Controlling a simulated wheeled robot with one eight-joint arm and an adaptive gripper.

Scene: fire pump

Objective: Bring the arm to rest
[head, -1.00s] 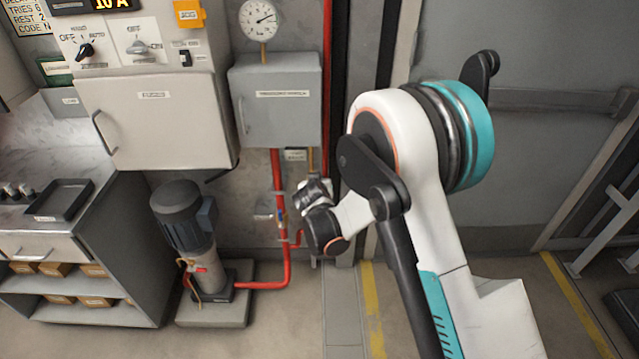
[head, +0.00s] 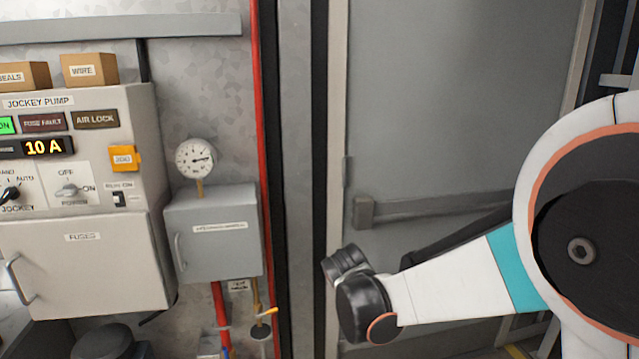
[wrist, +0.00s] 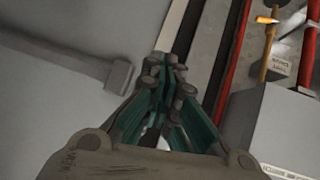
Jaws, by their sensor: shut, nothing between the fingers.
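My arm, white with a teal band, reaches in from the right of the head view. Its wrist end is in front of the grey door (head: 440,100), to the right of the small grey box. In the wrist view my gripper (wrist: 172,68) is shut and empty, its fingertips together. It touches nothing that I can see. In the head view the fingers are hidden or too unclear to make out.
The jockey pump panel (head: 90,130) and its closed fuse cover (head: 85,265) are at the left. A pressure gauge (head: 195,158) stands above the closed grey box (head: 212,240). A red pipe (head: 258,100) runs beside it. A push bar (head: 440,207) crosses the door.

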